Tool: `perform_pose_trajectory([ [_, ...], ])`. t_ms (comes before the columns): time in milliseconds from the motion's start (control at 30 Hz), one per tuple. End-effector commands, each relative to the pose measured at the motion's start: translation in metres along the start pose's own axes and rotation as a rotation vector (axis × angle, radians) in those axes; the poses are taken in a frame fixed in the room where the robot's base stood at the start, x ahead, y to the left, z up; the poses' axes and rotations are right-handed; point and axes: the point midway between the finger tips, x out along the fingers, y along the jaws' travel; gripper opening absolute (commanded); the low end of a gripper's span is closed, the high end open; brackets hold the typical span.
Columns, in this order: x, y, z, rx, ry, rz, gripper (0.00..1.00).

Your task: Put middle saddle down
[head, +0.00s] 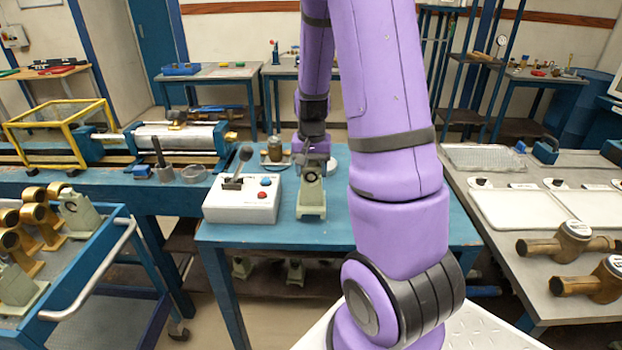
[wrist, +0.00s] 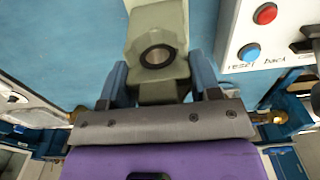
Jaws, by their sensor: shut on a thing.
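A grey-green saddle (head: 311,198) with a round dark-rimmed hole is at the blue bench, right of the control box. It also shows in the wrist view (wrist: 158,32), between the two blue fingers. My gripper (wrist: 160,88) is shut on its near end. In the head view my gripper (head: 313,165) is partly hidden behind the saddle and below my forearm. The saddle appears upright, low over or on the blue bench top (head: 270,236); I cannot tell whether its base touches.
A white control box (head: 242,199) with a lever and red and blue buttons stands close left of the saddle. A cart with brass meters and other saddles (head: 78,214) is at left. A grey table (head: 540,285) with brass meters is at right. Bare bench lies in front of the saddle.

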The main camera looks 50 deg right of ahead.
Motion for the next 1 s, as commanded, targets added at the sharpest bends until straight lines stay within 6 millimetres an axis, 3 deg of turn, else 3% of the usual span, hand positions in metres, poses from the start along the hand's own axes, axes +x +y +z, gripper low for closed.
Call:
perform_pose_trajectory([
  [200,0.028,-0.001,0.002,-0.001,-0.005,0.001,0.00],
  [600,0.032,-0.001,0.003,-0.002,-0.005,0.001,0.00],
  [633,0.033,-0.001,0.003,-0.002,-0.005,0.001,0.59],
  [733,0.032,-0.001,0.003,-0.002,-0.005,0.001,0.82],
  [1000,0.032,-0.001,0.003,-0.002,-0.005,0.001,0.83],
])
